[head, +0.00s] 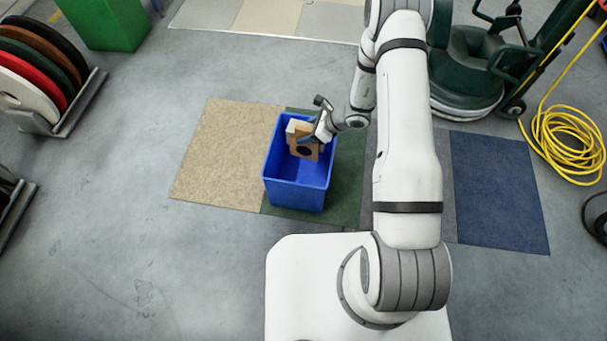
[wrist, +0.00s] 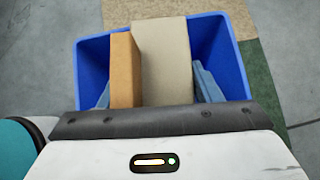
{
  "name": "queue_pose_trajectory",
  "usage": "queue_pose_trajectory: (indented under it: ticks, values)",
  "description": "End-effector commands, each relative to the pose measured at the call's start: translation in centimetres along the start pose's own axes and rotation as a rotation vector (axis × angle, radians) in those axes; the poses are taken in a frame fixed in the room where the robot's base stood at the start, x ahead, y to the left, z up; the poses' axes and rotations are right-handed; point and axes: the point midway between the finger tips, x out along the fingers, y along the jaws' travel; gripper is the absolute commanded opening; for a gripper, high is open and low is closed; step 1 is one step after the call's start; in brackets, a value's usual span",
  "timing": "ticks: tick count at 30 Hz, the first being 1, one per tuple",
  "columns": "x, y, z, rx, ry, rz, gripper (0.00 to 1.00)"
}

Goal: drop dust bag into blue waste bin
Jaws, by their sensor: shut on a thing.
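The blue waste bin (head: 298,194) stands on the floor left of my arm in the head view. Its blue walls also show in the wrist view (wrist: 228,58). The dust bag (head: 304,150) is a tan, boxy piece with an orange-brown cardboard side and a dark round spot. In the wrist view the dust bag (wrist: 163,62) sits between the blue-grey fingers of my gripper (wrist: 155,85). My gripper is shut on it and holds it over the bin's opening. I cannot tell whether its lower end is below the rim.
The bin stands on carpet squares, beige (head: 225,150) and green (head: 347,180). A dark green floor machine (head: 468,75) and a coiled yellow cable (head: 565,150) are at the right. A rack of round pads (head: 45,75) and a green box (head: 105,22) are at the left.

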Motion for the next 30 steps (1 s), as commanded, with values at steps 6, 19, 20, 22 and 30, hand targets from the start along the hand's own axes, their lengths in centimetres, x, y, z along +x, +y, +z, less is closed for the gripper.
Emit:
queue_pose_trajectory:
  ticks: [6, 19, 20, 22, 30]
  values:
    - [1.1, 0.0, -1.0, 0.000, -0.001, 0.001, 0.11]
    - [4.1, 0.0, -3.9, -0.001, -0.001, 0.001, 0.11]
    - [4.1, 0.0, -4.0, -0.001, -0.001, 0.001, 0.11]
    - [4.2, 0.1, -4.1, -0.001, -0.001, 0.001, 0.11]
    - [4.2, 0.1, -4.0, -0.001, -0.001, 0.001, 0.64]
